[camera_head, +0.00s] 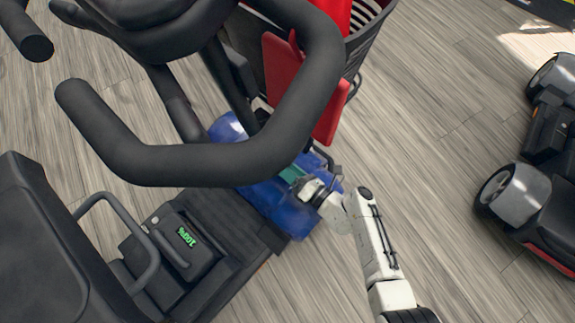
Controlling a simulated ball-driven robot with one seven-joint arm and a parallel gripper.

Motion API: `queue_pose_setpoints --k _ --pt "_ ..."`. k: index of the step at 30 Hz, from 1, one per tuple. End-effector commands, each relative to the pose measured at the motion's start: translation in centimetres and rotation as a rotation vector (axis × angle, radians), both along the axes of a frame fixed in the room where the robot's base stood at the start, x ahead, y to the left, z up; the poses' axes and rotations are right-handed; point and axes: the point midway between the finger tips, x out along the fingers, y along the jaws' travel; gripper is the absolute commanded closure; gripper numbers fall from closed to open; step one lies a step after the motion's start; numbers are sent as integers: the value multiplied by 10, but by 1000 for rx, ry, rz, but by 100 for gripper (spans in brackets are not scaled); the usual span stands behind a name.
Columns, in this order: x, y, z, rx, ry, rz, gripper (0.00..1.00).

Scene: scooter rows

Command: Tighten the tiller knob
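A mobility scooter with black looped handlebars (200,163) and a blue front body (290,215) fills the left and middle of the head view. My white arm reaches in from the lower right. My gripper (306,186) is at the blue body, at the foot of the tiller, below and right of the handlebar loop. I cannot make out the tiller knob; it may be hidden by the handlebar or my gripper. The fingers are too small and partly covered to show whether they are open, shut or touching anything. A small teal patch (292,174) shows beside the gripper.
A black seat (45,250) and a battery box (187,245) with a green display are at the lower left. A red panel (300,85) and dark basket (368,40) stand above my gripper. Another scooter (545,150) is at the right edge. Bare wood-look floor lies between the scooters.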

Motion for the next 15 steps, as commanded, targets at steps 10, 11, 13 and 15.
queue_pose_setpoints --k 10,11,13,15 --pt "0 0 0 207 260 -1 73" --pt "0 0 0 226 283 -1 73" --pt "0 0 0 266 332 0 73" --pt "0 0 -1 307 383 0 73"
